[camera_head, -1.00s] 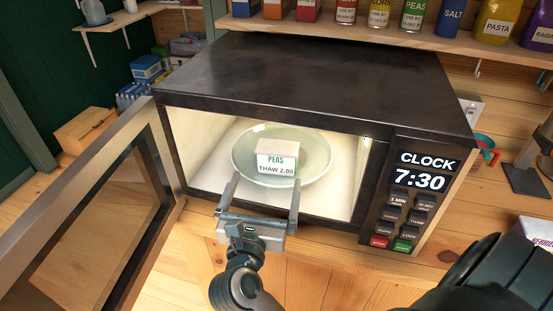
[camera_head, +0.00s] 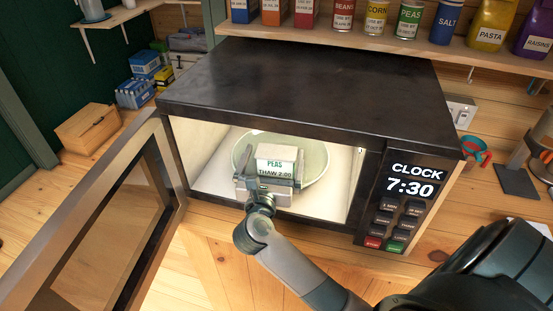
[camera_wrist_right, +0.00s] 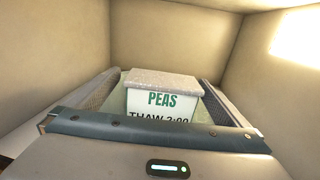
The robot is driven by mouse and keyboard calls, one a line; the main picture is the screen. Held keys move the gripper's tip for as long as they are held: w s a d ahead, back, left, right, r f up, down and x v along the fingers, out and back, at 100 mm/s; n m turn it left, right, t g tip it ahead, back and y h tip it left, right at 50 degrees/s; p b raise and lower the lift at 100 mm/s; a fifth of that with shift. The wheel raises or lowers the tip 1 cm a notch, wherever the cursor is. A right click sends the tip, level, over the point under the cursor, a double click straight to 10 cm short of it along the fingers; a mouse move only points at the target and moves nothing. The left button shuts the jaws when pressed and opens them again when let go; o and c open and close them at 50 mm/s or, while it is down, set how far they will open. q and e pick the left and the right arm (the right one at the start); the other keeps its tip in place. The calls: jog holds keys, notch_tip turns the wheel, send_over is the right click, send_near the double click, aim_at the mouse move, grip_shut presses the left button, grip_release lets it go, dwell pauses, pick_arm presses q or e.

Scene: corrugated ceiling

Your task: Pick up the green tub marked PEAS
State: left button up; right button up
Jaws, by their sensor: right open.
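A small pale box-shaped tub (camera_head: 276,160) with green PEAS lettering and "THAW 2:00" stands on the round glass plate (camera_head: 318,160) inside the open microwave. It looks white, not green, apart from the lettering. My right gripper (camera_head: 269,172) is inside the microwave, open, with its fingers along the two sides of the tub. In the right wrist view the tub (camera_wrist_right: 162,100) stands between the fingers, with its lower part hidden by the gripper body. I cannot tell whether either finger touches it. My left gripper is not in view.
The microwave (camera_head: 300,85) has its door (camera_head: 105,230) swung open at the left. Its walls and ceiling closely surround my right gripper. A shelf (camera_head: 350,35) above holds several cans and jars, including a green PEAS can (camera_head: 409,20).

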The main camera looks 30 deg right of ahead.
dwell(0.3)
jog(key=shift+w+d+r+p, duration=0.15)
jog(key=shift+w+d+p, duration=0.15)
jog(key=shift+d+p, duration=0.15)
jog(key=p+x, duration=0.2)
jog(key=x, duration=0.1)
jog(key=shift+w+d, duration=0.1)
jog(key=shift+d, duration=0.25)
jog(key=shift+w+d+f, duration=0.2)
jog(key=shift+w+f, duration=0.05)
jog(key=c, duration=1.2)
jog(key=shift+o, duration=0.2)
jog(key=shift+r, duration=0.2)
